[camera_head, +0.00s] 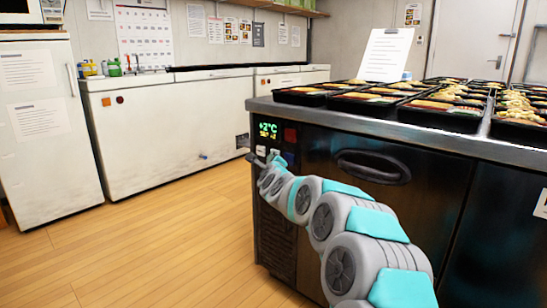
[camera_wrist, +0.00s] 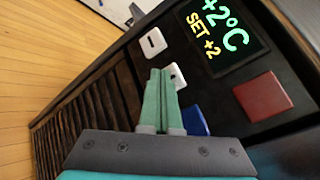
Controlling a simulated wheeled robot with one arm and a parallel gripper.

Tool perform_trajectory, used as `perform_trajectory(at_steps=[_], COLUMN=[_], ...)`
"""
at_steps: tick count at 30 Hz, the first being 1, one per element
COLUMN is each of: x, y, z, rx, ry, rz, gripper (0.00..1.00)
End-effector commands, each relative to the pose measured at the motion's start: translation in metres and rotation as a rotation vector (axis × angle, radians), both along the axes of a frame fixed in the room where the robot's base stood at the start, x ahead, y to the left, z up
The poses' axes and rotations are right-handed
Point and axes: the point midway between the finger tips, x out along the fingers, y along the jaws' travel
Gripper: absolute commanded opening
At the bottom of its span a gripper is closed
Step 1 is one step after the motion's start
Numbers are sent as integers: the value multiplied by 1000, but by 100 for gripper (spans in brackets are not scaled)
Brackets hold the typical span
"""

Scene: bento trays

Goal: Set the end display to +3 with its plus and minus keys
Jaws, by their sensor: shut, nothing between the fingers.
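The end display (camera_wrist: 222,27) glows on the dark end panel of the counter and reads +2°C, with SET +2 below in yellow. It also shows in the head view (camera_head: 268,131). Two white keys sit beside it: one (camera_wrist: 153,41) bears a dash-like mark, and the other (camera_wrist: 177,75) is partly hidden behind my fingertips, its mark not clearly readable. My gripper (camera_wrist: 160,76) is shut and empty, its green fingertips over or just beside that second key. I cannot tell whether they touch it. In the head view my arm reaches to the panel.
A red square (camera_wrist: 263,97) and a blue square (camera_wrist: 195,121) lie close by on the same panel. A slatted vent (camera_wrist: 85,115) is beside the keys. Bento trays (camera_head: 450,116) cover the counter top (camera_head: 400,128). Wooden floor (camera_head: 160,240) is open to the left.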

Motion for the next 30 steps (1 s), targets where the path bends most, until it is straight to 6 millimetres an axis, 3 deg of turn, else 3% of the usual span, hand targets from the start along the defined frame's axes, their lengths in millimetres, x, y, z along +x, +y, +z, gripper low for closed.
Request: perform_trajectory(at_steps=[14,30], x=[1,-13], y=[-2,9], z=[0,1], rx=[1,1], ry=[-1,-2], rz=[-1,-2], gripper=[0,0])
